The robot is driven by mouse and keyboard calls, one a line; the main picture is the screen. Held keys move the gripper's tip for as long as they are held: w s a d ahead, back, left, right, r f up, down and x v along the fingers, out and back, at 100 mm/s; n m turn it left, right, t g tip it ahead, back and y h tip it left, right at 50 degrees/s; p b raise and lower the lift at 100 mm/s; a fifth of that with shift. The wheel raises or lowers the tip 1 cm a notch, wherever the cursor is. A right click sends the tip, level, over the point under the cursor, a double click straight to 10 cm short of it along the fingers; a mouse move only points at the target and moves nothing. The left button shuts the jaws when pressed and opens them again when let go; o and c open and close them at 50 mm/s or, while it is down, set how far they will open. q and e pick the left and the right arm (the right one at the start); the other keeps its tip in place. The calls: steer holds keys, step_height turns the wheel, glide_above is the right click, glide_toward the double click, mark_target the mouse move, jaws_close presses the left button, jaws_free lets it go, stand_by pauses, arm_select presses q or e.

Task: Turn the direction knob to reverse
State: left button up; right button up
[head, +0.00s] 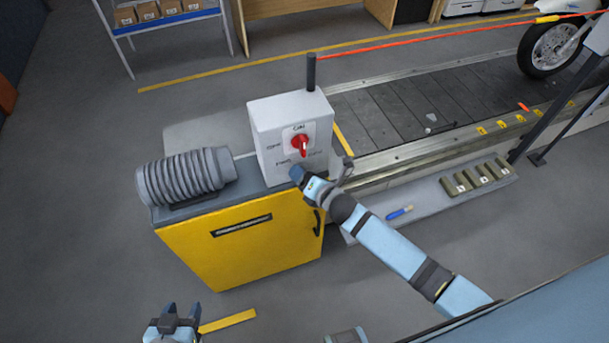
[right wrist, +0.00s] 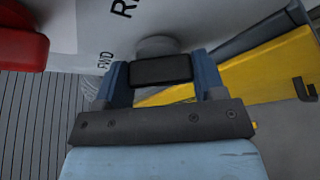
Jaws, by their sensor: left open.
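The direction knob (head: 300,143) is red and sits on the front of a white control box (head: 267,124). Its handle points roughly downward, among printed labels too small to read surely in the head view. In the right wrist view, part of the red knob (right wrist: 20,48) shows at the top left, beside the letters FWD and a cut-off word starting with R. My right gripper (head: 322,172) is just below the knob, apart from it, with its fingers spread and empty. My left gripper (head: 178,322) is open and empty at the bottom, far from the box.
The box stands on a yellow cabinet (head: 240,250) beside a grey ribbed motor (head: 185,175). A dark post (head: 311,72) rises behind the box. The slat conveyor (head: 430,105) runs to the right, with a motorcycle wheel (head: 552,45) at its far end. A low platform (head: 440,200) holds several green blocks.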

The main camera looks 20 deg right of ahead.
steer(key=shift+c, duration=1.4)
steer(key=m+b, duration=0.1)
steer(key=m+t+y+b, duration=0.1)
steer(key=m, duration=0.1)
steer(key=shift+f+m+y+b, duration=0.2)
steer(key=shift+m+y+b, duration=0.1)
steer(key=m+t+b, duration=0.1)
steer(key=m, duration=0.1)
steer(key=m+t+b, duration=0.1)
steer(key=m+b, duration=0.1)
steer(key=m, duration=0.1)
steer(key=shift+y, duration=0.4)
steer(key=m+t+b, duration=0.1)
steer(key=m, duration=0.1)
steer(key=shift+m, duration=0.4)
steer(key=shift+m+t+b, duration=0.4)
steer(key=shift+m+b, duration=0.25)
steer(key=shift+m, duration=0.35)
steer(key=shift+m+t, duration=0.3)
steer(key=shift+m, duration=0.4)
steer(key=shift+r+m+h, duration=0.1)
steer(key=shift+m+h, duration=0.2)
steer(key=shift+h, duration=0.1)
